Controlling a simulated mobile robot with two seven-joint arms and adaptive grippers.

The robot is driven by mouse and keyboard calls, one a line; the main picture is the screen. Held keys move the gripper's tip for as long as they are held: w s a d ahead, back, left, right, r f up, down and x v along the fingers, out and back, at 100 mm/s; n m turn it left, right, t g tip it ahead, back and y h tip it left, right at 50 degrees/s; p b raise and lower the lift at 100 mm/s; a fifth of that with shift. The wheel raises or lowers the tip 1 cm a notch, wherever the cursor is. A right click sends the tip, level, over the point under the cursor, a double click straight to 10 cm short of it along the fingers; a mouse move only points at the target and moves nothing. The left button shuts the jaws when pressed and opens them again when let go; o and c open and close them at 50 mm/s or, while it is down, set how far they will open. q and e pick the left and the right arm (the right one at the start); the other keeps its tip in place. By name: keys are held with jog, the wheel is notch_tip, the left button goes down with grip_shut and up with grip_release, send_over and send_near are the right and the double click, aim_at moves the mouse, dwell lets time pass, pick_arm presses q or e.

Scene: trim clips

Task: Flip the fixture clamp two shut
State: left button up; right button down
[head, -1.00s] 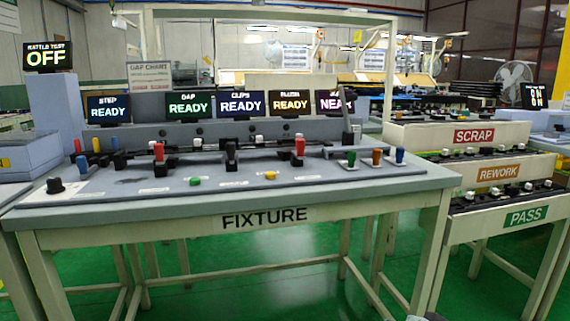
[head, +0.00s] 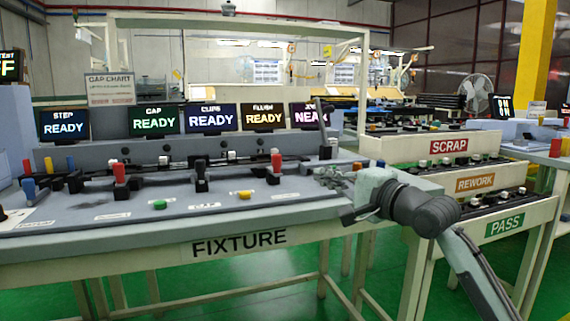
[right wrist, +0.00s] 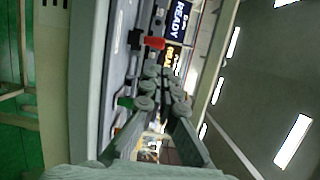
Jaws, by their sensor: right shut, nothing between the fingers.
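The fixture table (head: 150,240) has two red-handled clamps on its top. One red handle (head: 119,173) stands upright at the left. The other red handle (head: 276,162) stands upright at the right and also shows in the right wrist view (right wrist: 154,43). I cannot read which of them is clamp two. My right gripper (head: 326,175) reaches in from the right over the table's right end, shut and empty, to the right of and apart from the right red handle. Its fingers also show in the right wrist view (right wrist: 163,76). My left gripper is not in view.
A black upright lever (head: 201,176) stands between the red handles. Green (head: 160,204) and yellow (head: 245,195) buttons sit near the front edge. A tall dark lever (head: 324,130) rises at the back right. Scrap, rework and pass racks (head: 449,146) stand at the right.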

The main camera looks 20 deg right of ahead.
aim_at(280, 160)
jog(key=x, duration=1.3)
jog(key=shift+w+p, duration=0.2)
jog(key=shift+p, duration=0.15)
jog(key=shift+w+a, duration=0.15)
jog(key=shift+w, duration=0.15)
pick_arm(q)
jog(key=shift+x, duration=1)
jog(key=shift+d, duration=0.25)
